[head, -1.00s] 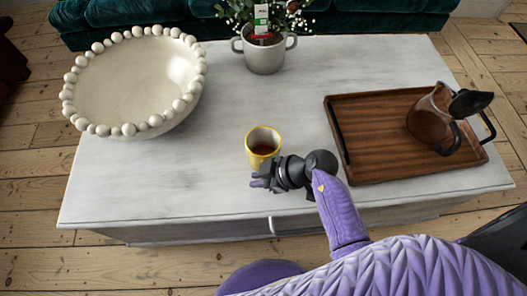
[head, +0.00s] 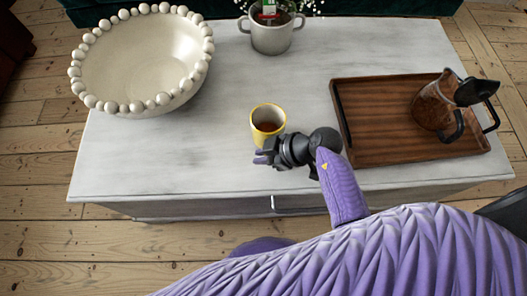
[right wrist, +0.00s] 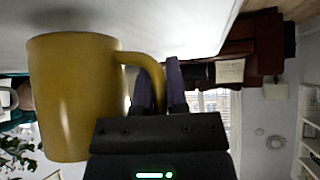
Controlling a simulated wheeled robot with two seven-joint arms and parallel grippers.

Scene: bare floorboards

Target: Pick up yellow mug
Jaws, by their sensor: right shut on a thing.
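The yellow mug (head: 267,115) is upright near the front middle of the low white table, with brown showing inside. My right gripper (head: 262,156) is at its near side in the head view. In the right wrist view the mug (right wrist: 75,95) fills the left side, its handle pointing to the gripper. The purple fingers (right wrist: 160,88) are shut on the handle, which they partly hide. I cannot tell whether the mug's base touches the table. My left gripper is out of view.
A large beaded bowl (head: 140,62) stands at the table's left and a grey plant pot (head: 272,34) at the back. A wooden tray (head: 385,140) with a glass coffee pot (head: 436,104) is on the right. The table (head: 180,160) is clear left of the mug.

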